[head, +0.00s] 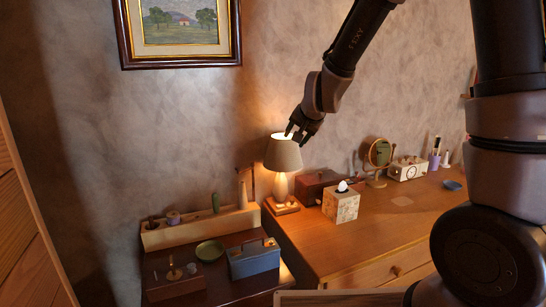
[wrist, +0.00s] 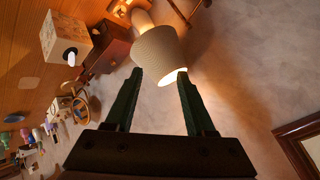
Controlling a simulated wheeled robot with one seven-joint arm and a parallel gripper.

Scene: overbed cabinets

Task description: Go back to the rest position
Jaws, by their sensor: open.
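My gripper (head: 296,134) hangs in the air in front of the wall, just above the lit lamp in the head view. In the wrist view my gripper (wrist: 162,78) shows two dark green fingers spread apart with nothing held between them. The lamp's shade (wrist: 159,55) shows beyond the fingertips, partly between them. In the head view the lamp (head: 284,156) stands upright on the dresser's left end. I cannot tell how far the fingertips are from the shade.
The wooden dresser (head: 401,223) holds a tissue box (head: 341,206), a dark red box (head: 315,183), a round mirror (head: 379,153) and a clock (head: 410,171). A lower dark stand bears a blue box (head: 254,261) and a green bowl (head: 210,251). A framed picture (head: 127,50) hangs upper left.

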